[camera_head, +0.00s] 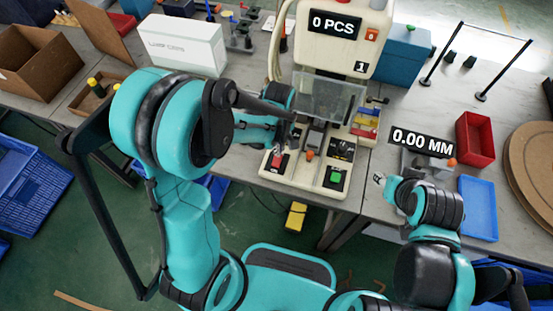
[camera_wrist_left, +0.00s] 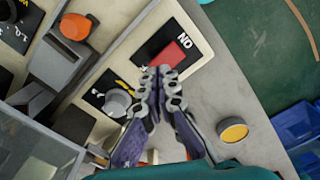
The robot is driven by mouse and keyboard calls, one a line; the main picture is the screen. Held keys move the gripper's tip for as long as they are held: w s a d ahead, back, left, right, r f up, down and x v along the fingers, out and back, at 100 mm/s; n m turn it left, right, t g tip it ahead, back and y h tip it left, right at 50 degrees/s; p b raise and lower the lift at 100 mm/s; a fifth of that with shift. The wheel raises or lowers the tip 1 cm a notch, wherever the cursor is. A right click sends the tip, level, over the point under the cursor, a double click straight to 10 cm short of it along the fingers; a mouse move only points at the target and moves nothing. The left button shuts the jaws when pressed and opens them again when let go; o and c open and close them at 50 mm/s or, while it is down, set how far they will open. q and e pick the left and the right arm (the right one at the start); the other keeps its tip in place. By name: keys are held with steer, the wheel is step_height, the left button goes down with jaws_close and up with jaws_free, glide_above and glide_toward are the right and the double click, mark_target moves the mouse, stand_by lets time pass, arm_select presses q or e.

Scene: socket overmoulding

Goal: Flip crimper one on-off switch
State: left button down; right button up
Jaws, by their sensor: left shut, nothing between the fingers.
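Crimper one (camera_head: 335,40) is the cream machine marked "1", with a "0 PCS" display. Its on-off switch, a red rocker (camera_wrist_left: 168,57) in a black plate with "ON" beside it, shows in the left wrist view; in the head view the red switch (camera_head: 277,162) is at the front left of the base. My left gripper (camera_wrist_left: 159,73) is shut and empty, its fingertips right at the near edge of the rocker. I cannot tell whether they touch it. My right gripper (camera_head: 379,180) is over the table to the right of the crimper, too small to read.
A grey knob (camera_wrist_left: 117,101) and an orange button (camera_wrist_left: 76,27) are near the switch. The base also has a green button (camera_head: 336,177). A red bin (camera_head: 475,138) and a blue tray (camera_head: 478,207) lie at the right. A white box (camera_head: 187,43) stands behind my left arm.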

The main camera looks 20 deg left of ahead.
arm_select(q)
steer(key=shift+f+b, duration=0.95)
steer(key=shift+f, duration=0.15)
stand_by(0.6)
steer(key=shift+r, duration=0.1)
step_height(320, 180, up, 7)
steer(key=p, duration=0.5)
stand_by(0.7)
steer(key=s+a+r+m+t, duration=0.2)
steer(key=s+r+m+t, duration=0.1)
steer(key=s+r+m, duration=0.2)
steer(key=s+a+r+m+t, duration=0.2)
steer(key=s+r+m+t, duration=0.2)
steer(key=r, duration=0.4)
steer(key=s+m, duration=0.1)
steer(key=m, duration=0.1)
steer(key=shift+s+a+m, duration=0.15)
steer(key=shift+a+m, duration=0.15)
steer(key=shift+a, duration=0.05)
